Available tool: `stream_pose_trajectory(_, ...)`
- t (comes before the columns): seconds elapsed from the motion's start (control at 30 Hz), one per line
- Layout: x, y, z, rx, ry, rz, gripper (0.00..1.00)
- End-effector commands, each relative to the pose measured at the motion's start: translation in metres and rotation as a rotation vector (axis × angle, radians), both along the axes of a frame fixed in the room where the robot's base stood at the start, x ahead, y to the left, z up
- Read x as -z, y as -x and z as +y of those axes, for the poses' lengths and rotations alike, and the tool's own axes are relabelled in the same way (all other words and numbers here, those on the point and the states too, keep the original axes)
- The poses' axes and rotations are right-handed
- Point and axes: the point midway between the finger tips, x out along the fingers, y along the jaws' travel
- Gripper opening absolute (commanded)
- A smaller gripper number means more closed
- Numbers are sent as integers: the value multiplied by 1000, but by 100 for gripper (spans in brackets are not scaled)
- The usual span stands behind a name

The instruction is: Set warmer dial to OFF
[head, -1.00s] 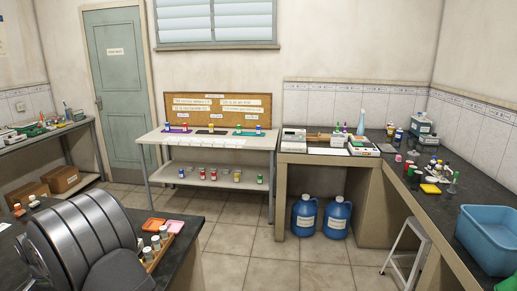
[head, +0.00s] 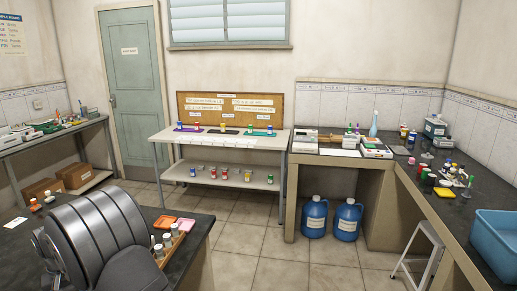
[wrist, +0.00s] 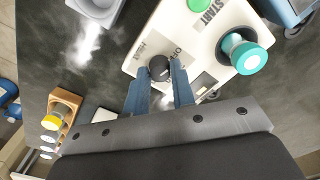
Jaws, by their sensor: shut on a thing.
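In the wrist view, a pale, box-shaped unit (wrist: 150,32) with printed lettering on its top lies below my gripper. A small black round dial (wrist: 160,68) sits on its top near the edge. My gripper (wrist: 161,78) has its two blue fingers on either side of the dial and is shut on it. The dial's pointer and setting cannot be read clearly. A green button (wrist: 199,4) lies beside the word START on the unit. In the head view, my own arm hides the gripper and the unit.
A teal-capped vessel (wrist: 246,57) is right of the dial, close to the fingers. A wooden rack (wrist: 68,100) with several vials is at left. A grey tray-like object (wrist: 97,8) is at upper left. Dark bench (wrist: 75,55) lies bare between them.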

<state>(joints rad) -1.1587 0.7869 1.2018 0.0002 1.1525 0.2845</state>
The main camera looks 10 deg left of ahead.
Motion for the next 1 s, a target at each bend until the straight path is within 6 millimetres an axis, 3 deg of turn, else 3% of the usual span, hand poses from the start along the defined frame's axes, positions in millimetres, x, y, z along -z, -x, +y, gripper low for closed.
stream_pose_trajectory(0.03, 0, 0, -1, 0, 1, 0, 10)
stream_pose_trajectory(0.07, 0, 0, -1, 1, 1, 0, 29)
stream_pose_trajectory(0.27, 0, 0, 0, 1, 1, -1, 68)
stream_pose_trajectory(0.57, -1, 0, 0, 2, 0, 0, 69)
stream_pose_trajectory(1.0, -34, 0, 0, 2, -1, -1, 69)
